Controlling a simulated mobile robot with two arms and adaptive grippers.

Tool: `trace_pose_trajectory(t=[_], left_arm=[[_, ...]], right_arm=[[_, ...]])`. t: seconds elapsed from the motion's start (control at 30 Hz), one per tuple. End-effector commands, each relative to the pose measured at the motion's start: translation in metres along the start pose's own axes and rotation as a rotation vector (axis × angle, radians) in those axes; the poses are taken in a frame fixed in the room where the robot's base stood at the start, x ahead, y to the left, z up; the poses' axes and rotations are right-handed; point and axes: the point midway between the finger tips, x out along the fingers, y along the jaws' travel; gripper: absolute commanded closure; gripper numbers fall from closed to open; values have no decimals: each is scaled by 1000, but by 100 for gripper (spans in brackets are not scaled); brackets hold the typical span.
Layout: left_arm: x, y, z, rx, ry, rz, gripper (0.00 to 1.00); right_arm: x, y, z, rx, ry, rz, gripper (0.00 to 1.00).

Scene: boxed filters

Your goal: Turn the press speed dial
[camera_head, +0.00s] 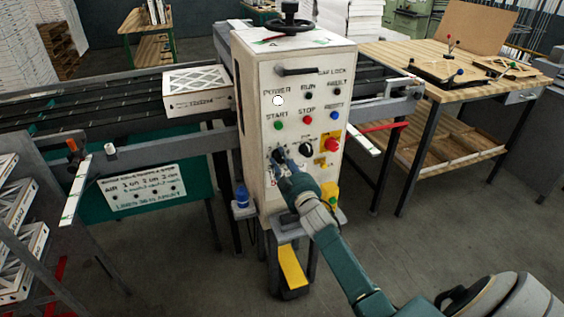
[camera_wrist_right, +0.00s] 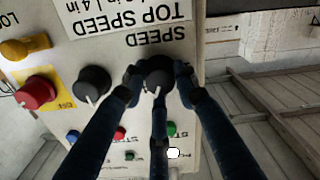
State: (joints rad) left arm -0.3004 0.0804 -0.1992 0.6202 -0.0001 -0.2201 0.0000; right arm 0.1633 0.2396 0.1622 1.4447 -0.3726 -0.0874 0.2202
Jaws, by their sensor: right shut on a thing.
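The press control box (camera_head: 296,105) stands upright in the middle of the head view, with its labelled panel facing me. The black speed dial (camera_wrist_right: 157,76) is under the word SPEED in the upside-down right wrist view. My right gripper (camera_wrist_right: 158,82) is shut on the dial, with its fingers around the knob and a pale pointer mark showing between them. My left gripper is not in view.
The panel has a green start button (camera_head: 278,125), a red stop button (camera_head: 307,120), a blue button (camera_head: 334,115) and a large red button (camera_head: 331,144) on yellow. A boxed filter (camera_head: 197,91) lies on the conveyor at left. A wooden workbench (camera_head: 400,60) stands at right.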

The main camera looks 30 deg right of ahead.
Motion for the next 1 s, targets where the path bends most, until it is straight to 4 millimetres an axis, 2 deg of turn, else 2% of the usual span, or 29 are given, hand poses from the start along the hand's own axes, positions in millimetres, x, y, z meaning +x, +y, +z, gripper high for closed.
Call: trace_pose_trajectory(t=[0.03, 1.0], left_arm=[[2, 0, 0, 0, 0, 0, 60], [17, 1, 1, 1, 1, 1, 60]], right_arm=[[-1, -2, 6, -48, -9, -3, 97], [-2, 0, 7, -950, -12, -7, 97]])
